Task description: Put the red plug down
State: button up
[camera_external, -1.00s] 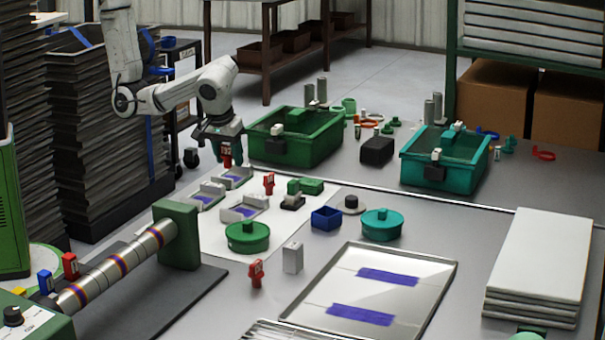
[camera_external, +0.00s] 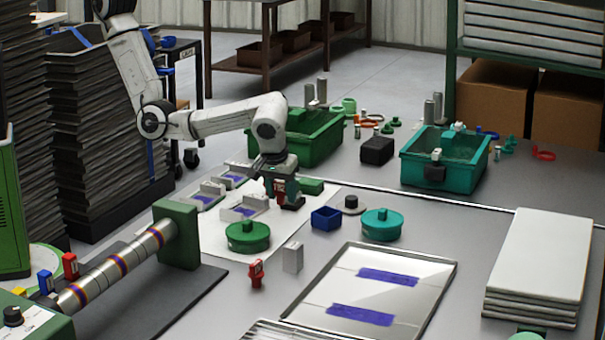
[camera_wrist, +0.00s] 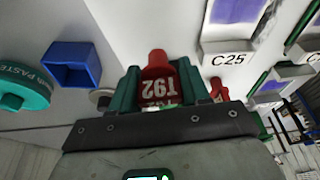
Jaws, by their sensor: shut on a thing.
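My gripper (camera_external: 282,193) is shut on a red plug (camera_external: 281,186). In the wrist view this red plug (camera_wrist: 158,72) reads "T92" and sits between my two green fingers (camera_wrist: 156,90). My gripper is low over the right part of the white sheet; I cannot tell whether the plug touches anything beneath. Another red plug (camera_wrist: 217,92) shows close beside my fingers in the wrist view. A further red plug (camera_external: 256,274) stands on the bench nearer the camera, left of a grey block.
A blue open box (camera_external: 326,218), a green round tub (camera_external: 247,236) and a teal round tub (camera_external: 382,224) stand near my gripper. Grey holders (camera_external: 244,209) with purple patches lie left. A metal tray (camera_external: 437,292) lies in front. Green (camera_external: 330,146) and teal bins (camera_external: 445,180) stand behind.

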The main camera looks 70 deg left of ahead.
aim_at(283, 204)
jog(key=shift+w+d+f, duration=0.1)
jog(key=shift+w+f, duration=0.1)
jog(key=shift+f, duration=1.7)
jog(key=shift+f, duration=0.2)
jog(key=o, duration=1.1)
jog(key=shift+r, duration=0.1)
jog(key=shift+c, duration=0.2)
jog(key=v, duration=1.2)
jog(key=shift+r, duration=0.1)
